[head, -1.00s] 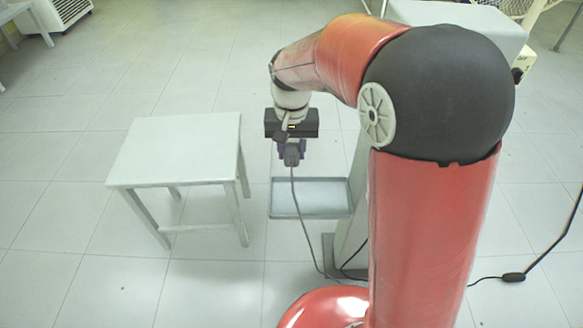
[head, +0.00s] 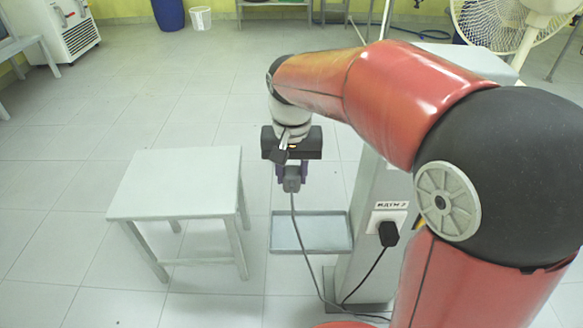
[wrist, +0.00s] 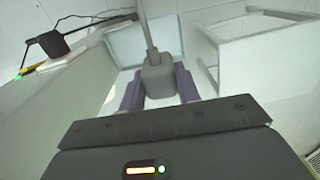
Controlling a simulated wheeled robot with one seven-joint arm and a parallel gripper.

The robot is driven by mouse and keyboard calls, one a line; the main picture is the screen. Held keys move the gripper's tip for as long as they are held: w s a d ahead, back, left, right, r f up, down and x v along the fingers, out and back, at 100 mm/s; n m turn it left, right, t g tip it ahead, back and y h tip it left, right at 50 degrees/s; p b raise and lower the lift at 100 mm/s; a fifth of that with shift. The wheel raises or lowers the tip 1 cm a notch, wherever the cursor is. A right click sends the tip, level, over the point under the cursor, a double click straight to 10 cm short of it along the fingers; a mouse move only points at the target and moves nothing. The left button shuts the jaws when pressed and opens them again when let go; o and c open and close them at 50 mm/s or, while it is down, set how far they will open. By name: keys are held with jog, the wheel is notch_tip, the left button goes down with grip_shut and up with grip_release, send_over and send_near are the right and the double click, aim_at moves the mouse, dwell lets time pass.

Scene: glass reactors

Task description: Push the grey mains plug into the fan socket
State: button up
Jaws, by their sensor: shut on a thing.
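The grey mains plug (head: 291,185) is held in my gripper (head: 291,176), with its grey cable hanging down to the floor. In the wrist view the plug (wrist: 158,75) sits between the purple fingers of my gripper (wrist: 158,88), which are shut on it. A white socket plate (head: 388,214) with a small label is on the side of the grey pillar, right of and apart from my gripper. A black plug (head: 388,233) sits in that plate; the black plug (wrist: 48,42) also shows at left in the wrist view. I cannot tell which outlet is the fan socket.
A grey tray (head: 312,245) is fixed low beside the pillar (head: 360,240), below my gripper. A white stool (head: 175,185) stands to the left. A white fan (head: 490,25) is at the back right.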

aim_at(297, 181)
jog(key=shift+s+r, duration=0.4)
jog(key=shift+s, duration=0.45)
jog(key=shift+s+r, duration=0.35)
jog(key=shift+s, duration=0.5)
jog(key=shift+s+d+t+b, duration=0.3)
jog(key=shift+d+t+b, duration=0.15)
jog(key=shift+b, duration=0.2)
jog(key=s+d+r+t+b, duration=0.2)
jog(key=d+t+b, duration=0.3)
jog(key=b, duration=0.3)
jog(key=shift+s+d+r, duration=0.4)
jog(key=shift+s+d, duration=0.1)
jog(key=shift+s, duration=0.25)
jog(key=shift+d, duration=0.1)
